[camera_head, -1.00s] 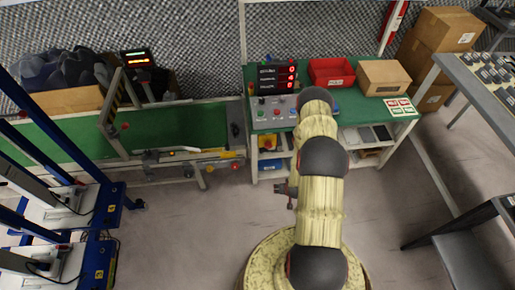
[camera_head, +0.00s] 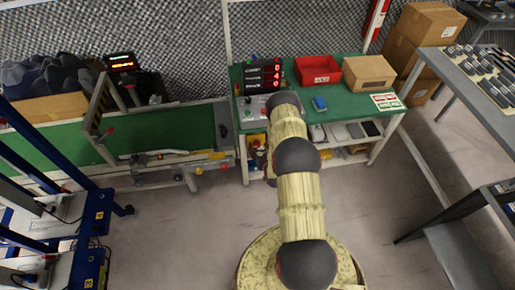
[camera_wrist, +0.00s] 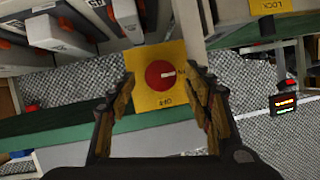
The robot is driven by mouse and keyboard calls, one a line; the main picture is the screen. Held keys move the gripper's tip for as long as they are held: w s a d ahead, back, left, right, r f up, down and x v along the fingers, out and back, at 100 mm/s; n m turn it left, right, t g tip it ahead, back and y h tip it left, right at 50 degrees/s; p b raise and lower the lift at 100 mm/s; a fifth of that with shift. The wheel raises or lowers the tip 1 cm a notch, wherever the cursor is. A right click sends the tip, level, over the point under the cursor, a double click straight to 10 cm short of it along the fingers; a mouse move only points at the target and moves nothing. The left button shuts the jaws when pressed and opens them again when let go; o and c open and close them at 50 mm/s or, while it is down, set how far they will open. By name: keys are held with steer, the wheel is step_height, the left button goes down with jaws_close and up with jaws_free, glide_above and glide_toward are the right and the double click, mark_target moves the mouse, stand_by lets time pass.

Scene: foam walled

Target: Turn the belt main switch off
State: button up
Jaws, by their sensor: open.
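In the wrist view a round red switch knob (camera_wrist: 160,74) sits on a square yellow plate (camera_wrist: 143,98). The white mark on the knob points to the right, toward a small label partly covered by a finger. Another label is on the plate's lower edge, upside down in this view. My gripper (camera_wrist: 163,88) is open, its two fingers on either side of the knob in the picture. I cannot tell whether they touch it. In the head view my arm mostly hides the gripper and the switch.
Grey binders (camera_wrist: 60,33) lie close to the plate. The floor in front is open.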

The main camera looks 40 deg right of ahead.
steer(key=shift+x, duration=0.95)
steer(key=shift+c, duration=1.4)
steer(key=c, duration=0.7)
steer(key=shift+c, duration=0.9)
